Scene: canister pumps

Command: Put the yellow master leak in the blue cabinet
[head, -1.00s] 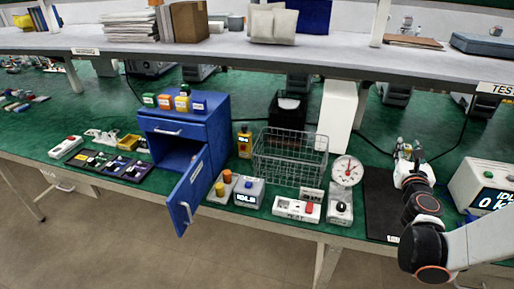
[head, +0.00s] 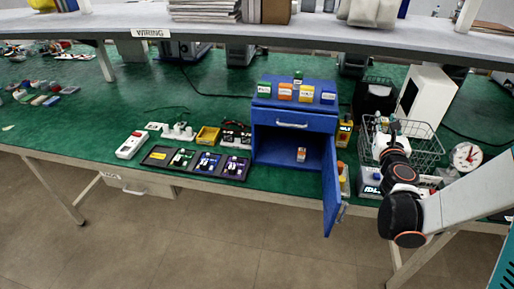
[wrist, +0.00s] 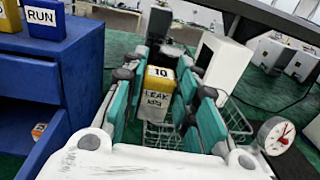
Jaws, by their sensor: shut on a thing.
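The yellow master leak (wrist: 158,85), a block with a white label reading "10 LEAK", is between the teal fingers of my gripper (wrist: 162,100) in the wrist view. My gripper is shut on it. In the head view my gripper (head: 388,128) is in front of the wire basket, right of the cabinet, and the held block cannot be made out. The blue cabinet (head: 292,105) has its drawer shut and its lower door (head: 331,190) swung open toward the front. A small orange-and-white item (head: 301,155) sits inside the lower compartment, also visible in the wrist view (wrist: 38,130).
Several small coloured blocks (head: 285,92) stand on the cabinet top. A yellow device (head: 344,132) stands right of it. The wire basket (head: 425,150) and round dial gauge (head: 466,156) are to the right. Dark trays (head: 195,163) lie left. A shelf (head: 300,28) runs above.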

